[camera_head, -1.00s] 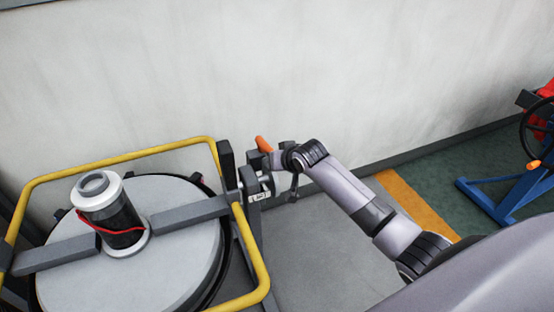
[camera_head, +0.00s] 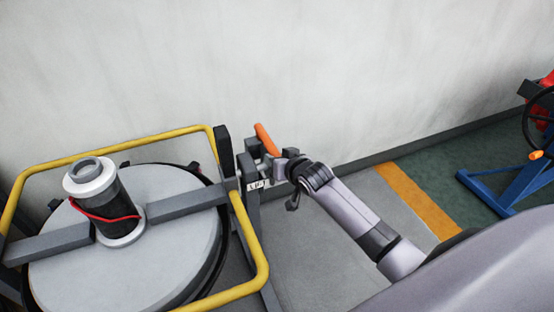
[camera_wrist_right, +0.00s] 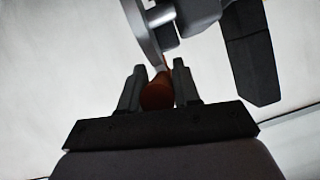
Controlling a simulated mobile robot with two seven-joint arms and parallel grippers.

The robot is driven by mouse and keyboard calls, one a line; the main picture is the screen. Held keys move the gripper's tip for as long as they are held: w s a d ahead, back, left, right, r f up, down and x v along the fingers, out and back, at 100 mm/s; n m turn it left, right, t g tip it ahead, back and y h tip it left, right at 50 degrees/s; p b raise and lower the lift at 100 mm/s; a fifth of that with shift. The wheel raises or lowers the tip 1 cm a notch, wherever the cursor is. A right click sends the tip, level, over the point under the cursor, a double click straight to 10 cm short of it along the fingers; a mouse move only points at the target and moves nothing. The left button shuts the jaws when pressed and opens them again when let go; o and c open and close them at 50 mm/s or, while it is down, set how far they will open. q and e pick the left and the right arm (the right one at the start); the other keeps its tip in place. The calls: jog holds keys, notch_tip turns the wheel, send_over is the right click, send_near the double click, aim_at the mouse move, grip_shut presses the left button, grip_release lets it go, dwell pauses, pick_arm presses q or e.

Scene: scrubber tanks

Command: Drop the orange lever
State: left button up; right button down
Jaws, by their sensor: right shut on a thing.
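The orange lever (camera_head: 266,139) sticks up from a grey valve fitting beside the tank frame in the head view, leaning to the upper left. My right gripper (camera_head: 280,165) is at this fitting, just below and right of the visible orange part. In the right wrist view the orange lever (camera_wrist_right: 157,93) lies between the two fingers of my right gripper (camera_wrist_right: 158,85), which is shut on it. The exact contact is partly hidden and dark. My left gripper is not in view.
A round grey tank lid (camera_head: 170,250) with a black and white cylinder (camera_head: 105,205) stands at left inside a yellow rail (camera_head: 250,245). A dark post (camera_head: 224,150) rises close to my gripper. A plain wall is behind. A blue stand (camera_head: 500,188) is at far right.

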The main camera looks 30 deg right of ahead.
jog(key=c, duration=0.9)
grip_release()
jog(key=shift+f, duration=0.2)
jog(key=shift+r, duration=0.1)
jog(key=shift+p+v, duration=0.65)
jog(key=shift+v, duration=2.95)
jog(key=s+a+f+n+p, duration=0.1)
jog(key=s+a+f, duration=0.1)
jog(key=s, duration=0.6)
jog(key=s+a+f+n+g+y+p, duration=0.1)
jog(key=s+a+f+n, duration=0.1)
jog(key=s, duration=0.6)
jog(key=s+a+f+n+g+p, duration=0.1)
jog(key=s+a+f, duration=0.2)
jog(key=s, duration=0.6)
notch_tip(320, 180, down, 3)
jog(key=shift+a+r+y, duration=0.15)
jog(key=shift+y, duration=0.25)
